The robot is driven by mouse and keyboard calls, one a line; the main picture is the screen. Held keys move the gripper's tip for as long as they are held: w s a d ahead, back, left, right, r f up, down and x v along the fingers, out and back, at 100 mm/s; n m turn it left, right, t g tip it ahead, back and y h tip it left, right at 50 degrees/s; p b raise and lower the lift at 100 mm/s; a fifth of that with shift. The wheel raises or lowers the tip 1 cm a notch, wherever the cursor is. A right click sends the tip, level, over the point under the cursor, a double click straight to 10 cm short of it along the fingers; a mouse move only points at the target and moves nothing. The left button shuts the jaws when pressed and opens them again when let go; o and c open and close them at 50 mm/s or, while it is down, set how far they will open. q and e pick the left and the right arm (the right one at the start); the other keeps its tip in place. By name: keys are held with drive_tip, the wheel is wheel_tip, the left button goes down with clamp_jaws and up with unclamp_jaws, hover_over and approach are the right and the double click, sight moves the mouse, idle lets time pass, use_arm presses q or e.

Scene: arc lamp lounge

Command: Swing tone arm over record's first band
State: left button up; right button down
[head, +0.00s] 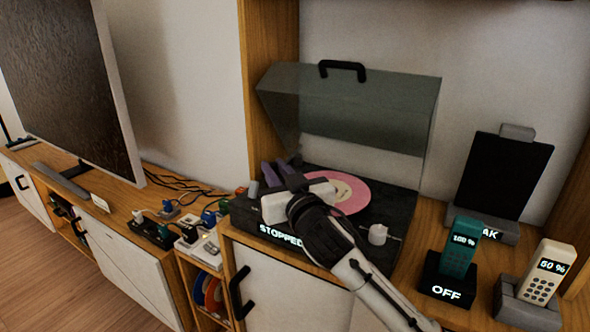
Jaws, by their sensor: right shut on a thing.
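The black record player (405,213) stands on the wooden cabinet with its smoky clear lid (350,105) raised. A pink record (352,197) with a pale label lies on it. The front display reads "STOPPED". My right gripper (274,174) reaches over the left side of the deck, beside the record. Its purple fingers are shut on what seems to be the tone arm, which the gripper and wrist hide. A white knob (378,234) sits at the deck's front right. My left gripper is out of view.
To the right stand a teal handset (460,246) in a dock marked "OFF", a cream handset (546,274) and a black screen (508,176). Plugs and cables (175,222) crowd the lower cabinet at left, near a large television (68,75). The open lid rises behind the record.

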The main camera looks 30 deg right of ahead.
drive_tip(key=shift+w+a, duration=0.2)
drive_tip(key=c, duration=1.7)
unclamp_jaws()
drive_tip(key=shift+o, duration=0.2)
drive_tip(key=shift+d, duration=0.1)
drive_tip(key=s, duration=0.3)
drive_tip(key=s+a, duration=0.1)
drive_tip(key=s, duration=0.6)
drive_tip(key=shift+s+a, duration=0.1)
drive_tip(key=shift+a, duration=0.25)
